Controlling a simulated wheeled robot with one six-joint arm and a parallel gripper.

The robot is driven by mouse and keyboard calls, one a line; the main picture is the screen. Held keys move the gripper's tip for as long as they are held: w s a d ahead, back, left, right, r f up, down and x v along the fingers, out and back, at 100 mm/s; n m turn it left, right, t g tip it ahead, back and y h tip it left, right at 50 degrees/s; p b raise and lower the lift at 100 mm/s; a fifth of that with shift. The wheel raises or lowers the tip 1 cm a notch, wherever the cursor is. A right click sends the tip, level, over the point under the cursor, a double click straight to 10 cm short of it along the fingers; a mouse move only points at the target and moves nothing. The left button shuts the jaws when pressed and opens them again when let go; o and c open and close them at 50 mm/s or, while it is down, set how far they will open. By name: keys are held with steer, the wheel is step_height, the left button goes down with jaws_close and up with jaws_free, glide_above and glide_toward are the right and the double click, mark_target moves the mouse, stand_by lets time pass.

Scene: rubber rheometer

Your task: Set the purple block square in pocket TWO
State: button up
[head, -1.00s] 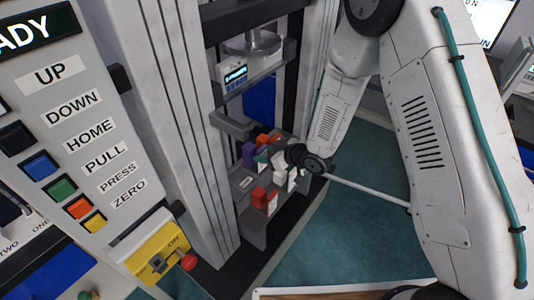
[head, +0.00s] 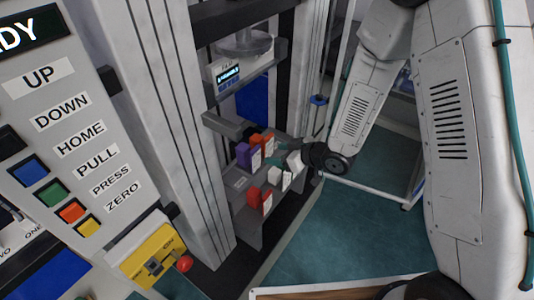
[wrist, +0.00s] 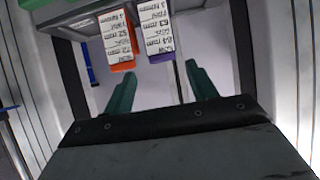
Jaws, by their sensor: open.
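The purple block (head: 243,154) stands on the machine's lower shelf in the head view, beside an orange-red block. In the wrist view the purple block (wrist: 161,57) shows at the top, with a white label on its face and an orange block (wrist: 122,66) to its left. My gripper (wrist: 159,69) has its two teal fingers spread, with nothing held between them. The purple block is ahead of the fingertips; I see no clear contact. Pocket TWO's label (head: 5,254) is cut off at the lower left of the head view; the pocket itself is not clearly seen.
Red blocks (head: 255,198) and white blocks (head: 273,175) stand near the shelf's front. A grey machine column (head: 190,130) and a button panel (head: 60,130) stand to the left. A yellow switch box (head: 145,250) with a red knob is below. Teal floor (head: 340,225) is open at right.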

steer(key=s+d+r+m+h, duration=0.25)
steer(key=d+r+h, duration=0.25)
steer(key=d+r, duration=0.4)
steer(key=s+d+r+m+h, duration=0.1)
steer(key=d+r+m+h, duration=0.25)
steer(key=d+r, duration=0.5)
steer(key=s+r+m+g, duration=0.1)
steer(key=s+r+g, duration=0.1)
steer(key=s, duration=0.7)
steer(key=s+d+r+m+g, duration=0.1)
steer(key=s+r+m+g, duration=0.1)
steer(key=s+r, duration=0.3)
steer(key=s+d+r+m+g, duration=0.1)
steer(key=s+r, duration=0.3)
steer(key=s, duration=0.9)
steer(key=shift+s+r+g+h, duration=0.15)
steer(key=shift+r+g+h, duration=0.1)
steer(key=shift+g+h, duration=0.3)
steer(key=shift+d, duration=0.1)
